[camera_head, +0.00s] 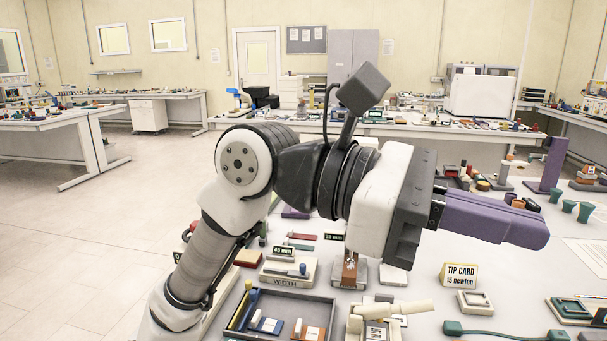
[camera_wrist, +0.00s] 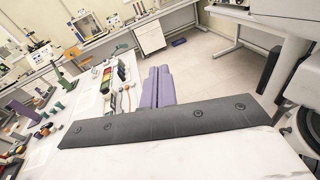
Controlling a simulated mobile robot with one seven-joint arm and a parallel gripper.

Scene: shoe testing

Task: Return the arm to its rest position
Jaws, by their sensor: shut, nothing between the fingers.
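My gripper (camera_head: 540,236) has long purple fingers and reaches to the right above the table in the head view. The fingers lie together with nothing between them. In the wrist view the two purple fingers (camera_wrist: 158,78) show side by side past the dark edge of the gripper body. My arm is bent, rising from the lower left with the wrist level over the bench. The gripper is apart from the objects below it, and the arm hides part of the bench behind it.
The bench holds a grey tray (camera_head: 262,335), a TIP CARD sign (camera_head: 459,275), a WIDTH block (camera_head: 287,273), a purple stand (camera_head: 548,165) and several green pieces (camera_head: 567,206). Other benches (camera_head: 50,122) stand further back. Open floor (camera_head: 90,220) lies at left.

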